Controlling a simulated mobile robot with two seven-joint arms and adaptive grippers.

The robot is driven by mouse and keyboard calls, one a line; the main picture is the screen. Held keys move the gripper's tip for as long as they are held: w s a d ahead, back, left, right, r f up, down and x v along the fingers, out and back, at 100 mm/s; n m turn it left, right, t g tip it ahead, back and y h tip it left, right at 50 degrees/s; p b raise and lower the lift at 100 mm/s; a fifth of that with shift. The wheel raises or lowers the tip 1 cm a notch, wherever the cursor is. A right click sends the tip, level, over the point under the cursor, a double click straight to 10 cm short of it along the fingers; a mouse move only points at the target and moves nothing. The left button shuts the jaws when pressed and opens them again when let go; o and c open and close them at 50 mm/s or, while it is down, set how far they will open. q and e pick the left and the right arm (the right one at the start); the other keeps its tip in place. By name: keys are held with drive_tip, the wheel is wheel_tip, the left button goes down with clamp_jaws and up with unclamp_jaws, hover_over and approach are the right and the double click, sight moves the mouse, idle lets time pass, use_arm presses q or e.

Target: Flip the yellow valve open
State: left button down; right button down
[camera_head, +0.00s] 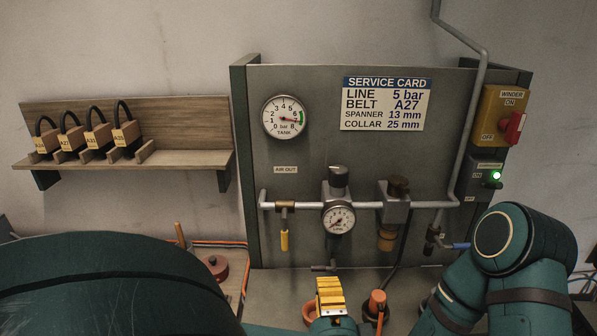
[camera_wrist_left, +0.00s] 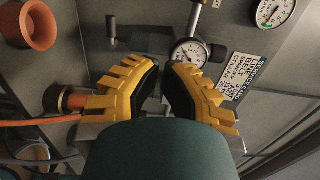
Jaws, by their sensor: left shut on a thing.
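The yellow valve lever (camera_head: 284,240) hangs straight down from a brass-coloured valve on the grey pipe, below the AIR OUT label, in the head view. It does not show in the left wrist view. My left gripper (camera_head: 331,292) is low in front of the panel, right of and below the lever and apart from it. In the left wrist view its yellow fingers with black pads (camera_wrist_left: 163,88) are close together. Whatever is between them is hidden from me. My right gripper is out of view.
A regulator with a round gauge (camera_head: 338,219) stands right of the lever, and a filter (camera_head: 388,238) beyond it. An orange cylinder (camera_head: 377,300) and an orange cup (camera_wrist_left: 38,25) are near my left gripper. A wall shelf (camera_head: 190,160) is at left.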

sight(285, 230)
use_arm(q)
drive_tip(key=w+a+b, duration=0.2)
drive_tip(key=w+a, duration=0.2)
drive_tip(key=w, duration=0.7)
drive_tip(key=shift+a, duration=0.2)
idle(0.4)
